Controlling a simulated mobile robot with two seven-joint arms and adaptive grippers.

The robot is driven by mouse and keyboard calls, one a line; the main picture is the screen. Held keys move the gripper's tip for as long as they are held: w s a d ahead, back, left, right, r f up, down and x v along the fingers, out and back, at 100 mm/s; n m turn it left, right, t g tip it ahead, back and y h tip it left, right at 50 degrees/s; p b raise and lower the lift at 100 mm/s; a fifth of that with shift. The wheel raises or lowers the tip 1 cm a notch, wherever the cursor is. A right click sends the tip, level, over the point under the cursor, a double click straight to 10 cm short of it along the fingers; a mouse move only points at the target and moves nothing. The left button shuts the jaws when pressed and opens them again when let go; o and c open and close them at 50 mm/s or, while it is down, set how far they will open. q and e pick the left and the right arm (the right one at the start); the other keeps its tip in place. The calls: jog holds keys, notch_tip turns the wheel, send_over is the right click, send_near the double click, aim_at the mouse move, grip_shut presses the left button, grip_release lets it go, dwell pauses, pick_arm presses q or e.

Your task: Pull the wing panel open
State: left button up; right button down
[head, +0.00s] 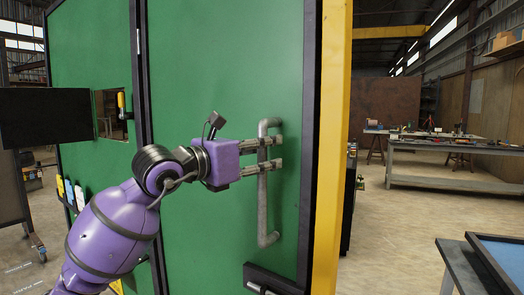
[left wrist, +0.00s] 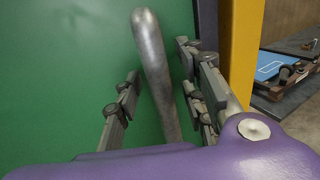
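The wing panel (head: 225,65) is a tall green sheet in a dark frame, standing next to a yellow post. It appears closed, with no clear gap at its edge. Its handle (head: 263,205) is a grey vertical metal bar near the panel's right side. My left gripper (head: 277,153) is at the upper half of the handle, one finger above the other in the head view. In the left wrist view the handle (left wrist: 153,65) runs between the two open fingers, with visible space on both sides. My right gripper is not in view.
The yellow post (head: 333,140) stands right of the panel. A second green panel (head: 95,55) with a small window is on the left, beside a black screen-like box (head: 45,115). A workbench (head: 455,150) and a blue-topped table (head: 500,255) stand right, with open floor between.

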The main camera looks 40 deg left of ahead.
pick_arm(q)
grip_shut()
